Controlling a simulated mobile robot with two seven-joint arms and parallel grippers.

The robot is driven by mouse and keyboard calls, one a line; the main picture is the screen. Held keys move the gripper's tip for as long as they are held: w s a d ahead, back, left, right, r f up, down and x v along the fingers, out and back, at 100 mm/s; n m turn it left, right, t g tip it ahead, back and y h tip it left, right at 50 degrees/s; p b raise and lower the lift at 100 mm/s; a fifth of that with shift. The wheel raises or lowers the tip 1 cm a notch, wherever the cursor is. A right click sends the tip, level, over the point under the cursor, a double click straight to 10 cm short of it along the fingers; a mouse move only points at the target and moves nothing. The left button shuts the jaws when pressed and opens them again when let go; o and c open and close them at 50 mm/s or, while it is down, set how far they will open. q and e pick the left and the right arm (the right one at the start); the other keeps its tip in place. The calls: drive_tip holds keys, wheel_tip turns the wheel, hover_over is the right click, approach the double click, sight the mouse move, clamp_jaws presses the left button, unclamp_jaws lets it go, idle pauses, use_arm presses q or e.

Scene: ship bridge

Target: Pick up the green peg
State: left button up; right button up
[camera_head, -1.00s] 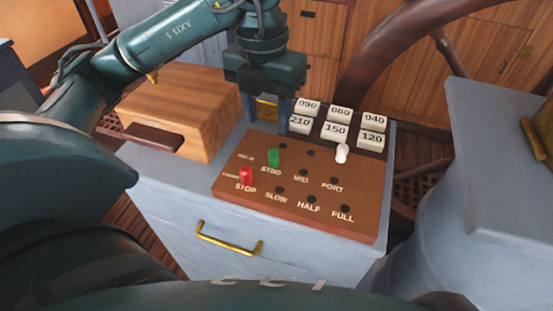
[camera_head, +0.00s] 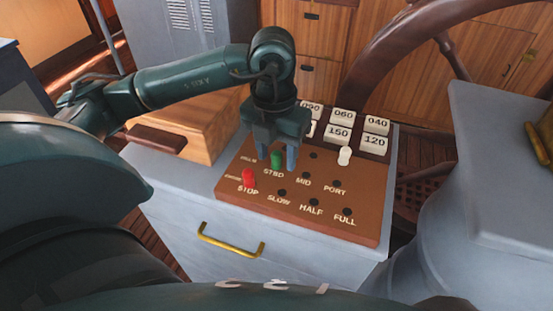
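The green peg (camera_head: 277,161) stands upright in the brown board (camera_head: 300,218), just above the STBD label. My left gripper (camera_head: 277,154) points down over it, open, with one blue-grey finger on each side of the peg as seen from here. I cannot tell whether the fingers touch the peg, and its top is close under the gripper body. My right gripper is not in view.
A red peg (camera_head: 249,179) stands close by at STOP, and a white peg (camera_head: 344,155) stands to the right above PORT. Numbered white blocks (camera_head: 339,133) sit behind the board. A wooden box (camera_head: 205,125) is at the left, under my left arm. A ship's wheel (camera_head: 395,45) rises behind.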

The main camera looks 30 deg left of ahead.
use_arm(q)
clamp_jaws()
idle(0.3)
